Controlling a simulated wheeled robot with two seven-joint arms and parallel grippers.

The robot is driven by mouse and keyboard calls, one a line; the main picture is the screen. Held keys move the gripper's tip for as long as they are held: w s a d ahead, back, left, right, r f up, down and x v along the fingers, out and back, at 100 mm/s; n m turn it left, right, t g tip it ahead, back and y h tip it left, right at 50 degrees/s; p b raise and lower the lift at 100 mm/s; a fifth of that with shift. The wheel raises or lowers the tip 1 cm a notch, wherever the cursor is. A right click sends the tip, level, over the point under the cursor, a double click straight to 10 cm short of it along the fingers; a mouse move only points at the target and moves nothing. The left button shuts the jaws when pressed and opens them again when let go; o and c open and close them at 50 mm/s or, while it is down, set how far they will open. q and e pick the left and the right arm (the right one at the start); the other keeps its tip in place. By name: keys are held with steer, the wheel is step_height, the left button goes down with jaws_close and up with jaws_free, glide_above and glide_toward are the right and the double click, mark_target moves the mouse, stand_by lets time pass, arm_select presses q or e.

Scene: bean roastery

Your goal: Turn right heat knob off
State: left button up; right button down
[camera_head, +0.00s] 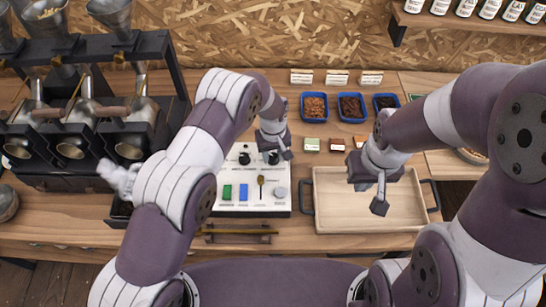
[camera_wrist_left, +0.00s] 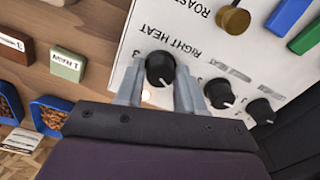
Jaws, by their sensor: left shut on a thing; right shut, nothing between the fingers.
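The white control panel (camera_head: 231,205) stands on the wooden counter and also shows in the left wrist view (camera_wrist_left: 140,28). The right heat knob (camera_wrist_left: 160,66) is black and round, beside the printed words RIGHT HEAT. My left gripper (camera_head: 284,155) is over the panel's upper right part. In the left wrist view its two grey fingers (camera_wrist_left: 159,88) stand either side of the right heat knob, shut on it. The knob's lower side is close to the gripper body, and its exact setting is hard to read. My right gripper (camera_head: 380,206) is shut and empty above the wooden tray.
Two more black knobs (camera_wrist_left: 220,93) (camera_wrist_left: 260,110) sit beside the held one. The panel also has a green switch (camera_head: 227,191), a blue switch (camera_head: 243,192) and a brass lever (camera_head: 262,183). Roasters (camera_head: 70,150) stand at left.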

arm_select(q)
steer(key=n+b, duration=0.2)
steer(key=n, duration=0.1)
steer(key=shift+f+n, duration=0.1)
steer(key=shift+n, duration=0.2)
steer(key=shift+n+b, duration=0.5)
steer(key=shift+n, duration=0.7)
steer(key=o, duration=1)
steer(key=shift+o, duration=0.2)
steer(key=shift+s+d, duration=0.1)
steer(key=shift+r, duration=0.2)
